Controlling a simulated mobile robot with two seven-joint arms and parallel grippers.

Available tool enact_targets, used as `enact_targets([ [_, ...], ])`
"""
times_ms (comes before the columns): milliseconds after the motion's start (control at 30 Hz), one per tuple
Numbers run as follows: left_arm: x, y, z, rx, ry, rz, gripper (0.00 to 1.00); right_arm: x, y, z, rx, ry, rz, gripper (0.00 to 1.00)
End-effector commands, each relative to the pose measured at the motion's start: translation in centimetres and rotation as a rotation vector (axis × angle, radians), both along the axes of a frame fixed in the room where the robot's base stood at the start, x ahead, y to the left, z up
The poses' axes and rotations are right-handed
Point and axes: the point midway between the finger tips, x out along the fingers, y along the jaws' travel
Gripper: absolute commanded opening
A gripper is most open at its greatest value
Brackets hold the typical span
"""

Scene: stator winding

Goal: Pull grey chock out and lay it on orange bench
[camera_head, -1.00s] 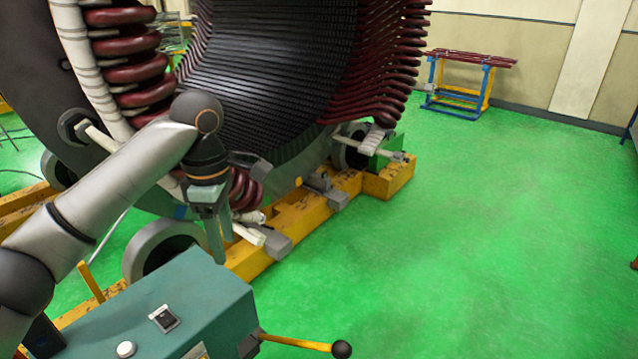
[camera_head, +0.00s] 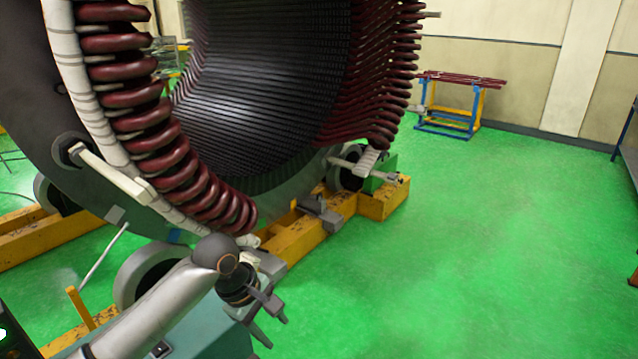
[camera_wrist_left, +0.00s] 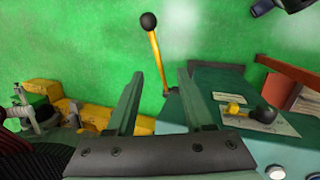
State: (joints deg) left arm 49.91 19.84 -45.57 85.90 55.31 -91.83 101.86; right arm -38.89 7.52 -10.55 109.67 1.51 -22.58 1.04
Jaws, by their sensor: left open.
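A grey chock-like block (camera_head: 272,266) sits at the near part of the yellow beam under the big stator, partly hidden behind my left wrist. A second grey block (camera_head: 320,210) sits farther along the beam; I cannot tell which is the task's chock. My left gripper (camera_head: 276,332) is open and empty, pointing down to the right, in front of and below the nearer block in the head view. I cannot make out an orange bench for certain. My right gripper is not in view.
The stator (camera_head: 270,80) with dark red coils fills the upper left. A yellow beam (camera_head: 385,203) and a roller (camera_head: 140,270) lie below. A teal machine with a yellow lever (camera_wrist_left: 157,50) is close to my gripper. Green floor is clear at right.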

Motion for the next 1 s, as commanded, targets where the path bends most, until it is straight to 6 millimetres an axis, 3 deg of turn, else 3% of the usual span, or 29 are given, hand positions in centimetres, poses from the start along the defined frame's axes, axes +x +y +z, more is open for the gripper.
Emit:
enact_targets([
  [33,-0.9,-1.0,-2.4,-0.038,-0.035,-0.062,0.52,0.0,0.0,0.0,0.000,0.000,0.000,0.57],
  [100,-1.7,-2.0,-4.9,-0.078,-0.109,-0.142,0.52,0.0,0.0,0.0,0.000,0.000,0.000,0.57],
  [367,-5.5,-3.1,-12.5,-0.108,-0.425,-0.364,0.52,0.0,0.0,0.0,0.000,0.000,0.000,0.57],
  [533,-9.2,-1.2,-16.5,-0.001,-0.622,-0.483,0.52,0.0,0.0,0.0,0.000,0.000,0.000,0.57],
  [700,-13.9,2.3,-19.4,0.202,-0.771,-0.622,0.52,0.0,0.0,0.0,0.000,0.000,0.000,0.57],
  [1000,-21.2,7.9,-21.0,0.544,-0.869,-0.882,0.52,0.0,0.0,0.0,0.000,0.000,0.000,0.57],
])
